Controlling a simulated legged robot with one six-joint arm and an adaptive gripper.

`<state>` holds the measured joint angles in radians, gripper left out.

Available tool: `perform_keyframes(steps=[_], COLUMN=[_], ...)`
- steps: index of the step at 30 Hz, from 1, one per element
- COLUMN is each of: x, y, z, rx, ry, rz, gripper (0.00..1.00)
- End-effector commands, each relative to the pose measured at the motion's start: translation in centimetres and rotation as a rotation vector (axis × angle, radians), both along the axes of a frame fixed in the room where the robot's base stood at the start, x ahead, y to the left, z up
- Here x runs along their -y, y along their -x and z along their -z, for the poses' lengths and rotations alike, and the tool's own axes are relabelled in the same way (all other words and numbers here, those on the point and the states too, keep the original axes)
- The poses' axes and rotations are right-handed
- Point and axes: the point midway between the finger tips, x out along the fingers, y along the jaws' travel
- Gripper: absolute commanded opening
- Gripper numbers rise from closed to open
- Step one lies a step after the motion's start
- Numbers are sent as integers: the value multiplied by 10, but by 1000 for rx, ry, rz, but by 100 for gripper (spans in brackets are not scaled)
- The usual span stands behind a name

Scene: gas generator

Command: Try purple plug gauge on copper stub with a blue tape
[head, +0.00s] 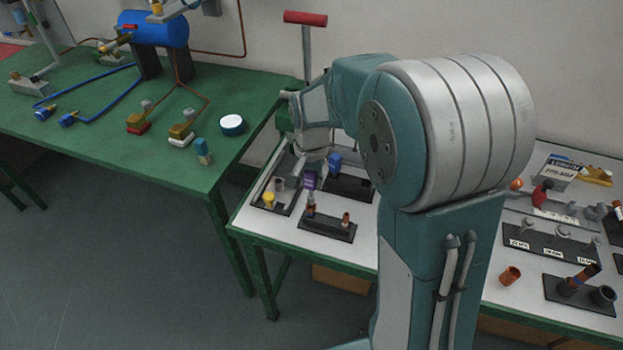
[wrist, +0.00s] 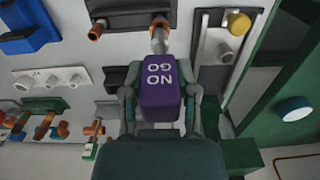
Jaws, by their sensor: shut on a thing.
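My gripper (head: 313,170) is shut on the purple plug gauge (head: 309,181), seen over the white table. In the wrist view my gripper (wrist: 160,76) has a finger on each side of the purple gauge (wrist: 160,98), which reads "NO GO". The gauge's far end points at a copper stub (head: 311,203) on a black base (head: 328,230). The ends look in line and very close; I cannot tell whether they touch or overlap. A second, shorter copper stub (head: 346,219) stands on the same base.
A yellow-topped gauge (head: 268,198) sits in a grey tray left of the purple one. A blue gauge (head: 335,161) stands on a black holder behind. A loose copper ring (head: 510,276) and another stub stand (head: 580,296) are at right. The green table (head: 90,150) is at left.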

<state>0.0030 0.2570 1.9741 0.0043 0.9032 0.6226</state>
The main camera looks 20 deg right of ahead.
Motion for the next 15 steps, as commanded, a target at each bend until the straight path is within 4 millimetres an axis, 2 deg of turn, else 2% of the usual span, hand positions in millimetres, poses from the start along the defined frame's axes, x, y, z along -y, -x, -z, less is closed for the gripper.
perform_keyframes(steps=[15], x=[0], y=[0], z=[3], rx=[0], ry=[0], rz=[0], gripper=[5])
